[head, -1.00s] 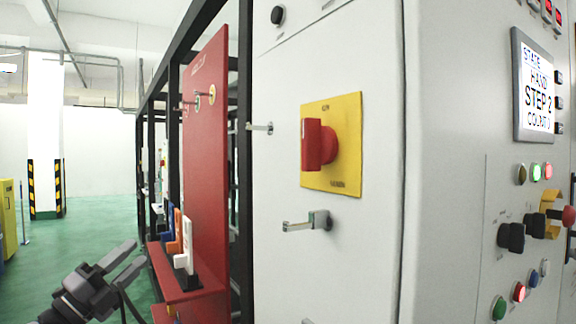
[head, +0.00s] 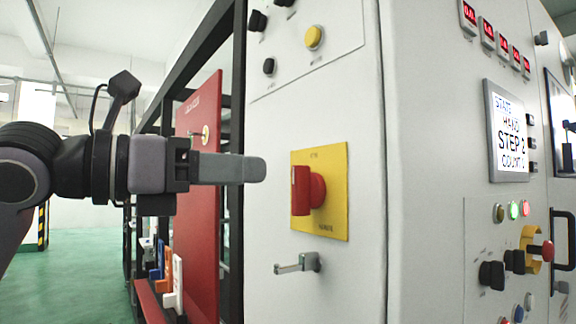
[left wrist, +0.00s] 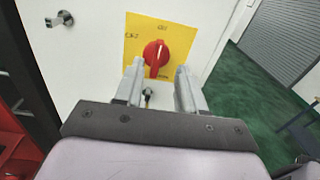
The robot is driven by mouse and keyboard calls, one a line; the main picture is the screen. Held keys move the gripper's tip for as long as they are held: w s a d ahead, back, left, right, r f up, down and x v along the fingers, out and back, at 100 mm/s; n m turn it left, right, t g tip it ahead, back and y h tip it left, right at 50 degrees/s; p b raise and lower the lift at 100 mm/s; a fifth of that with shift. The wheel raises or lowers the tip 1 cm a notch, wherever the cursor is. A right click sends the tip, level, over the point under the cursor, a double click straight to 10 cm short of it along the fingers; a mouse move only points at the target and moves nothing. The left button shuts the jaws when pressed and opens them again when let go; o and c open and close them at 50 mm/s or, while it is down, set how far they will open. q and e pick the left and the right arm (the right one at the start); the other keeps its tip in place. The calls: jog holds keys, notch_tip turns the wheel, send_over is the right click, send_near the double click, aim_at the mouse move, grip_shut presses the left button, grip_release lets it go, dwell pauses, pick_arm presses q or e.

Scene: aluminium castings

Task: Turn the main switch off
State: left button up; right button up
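The main switch (head: 309,191) is a red rotary knob on a yellow plate (head: 335,215), on the white cabinet front. In the head view its grip bar stands upright. My left gripper (head: 258,169) points right toward the knob, with its fingertips a little left of it and apart from it. The left wrist view shows the two fingers of the gripper (left wrist: 160,70) spread, with the red knob (left wrist: 156,54) seen ahead in the gap and nothing held. Small lettering is on the plate, with "OFF" near its upper left corner in that view. My right gripper is out of view.
A metal door latch (head: 299,263) sticks out below the switch. A red panel (head: 198,200) and black frame stand left of the cabinet. Push buttons (head: 313,37) are above; a control panel with a screen (head: 508,132) is on the right side.

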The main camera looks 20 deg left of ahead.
aim_at(294, 169)
pick_arm(q)
jog(key=shift+t+y, duration=0.3)
jog(key=shift+y, duration=0.1)
jog(key=x, duration=0.2)
jog(key=p+x, duration=0.1)
jog(key=x, duration=0.2)
jog(key=shift+w+d+r+p, duration=0.1)
jog(key=shift+d+r+p, duration=0.25)
jog(key=shift+r+p, duration=0.05)
jog(key=shift+w+d+f, duration=0.1)
jog(key=shift+w+d, duration=0.25)
jog(key=shift+w, duration=0.15)
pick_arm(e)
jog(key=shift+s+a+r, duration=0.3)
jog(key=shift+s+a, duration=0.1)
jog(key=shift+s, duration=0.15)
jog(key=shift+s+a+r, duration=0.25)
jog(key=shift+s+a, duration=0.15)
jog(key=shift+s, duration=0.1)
pick_arm(q)
grip_shut()
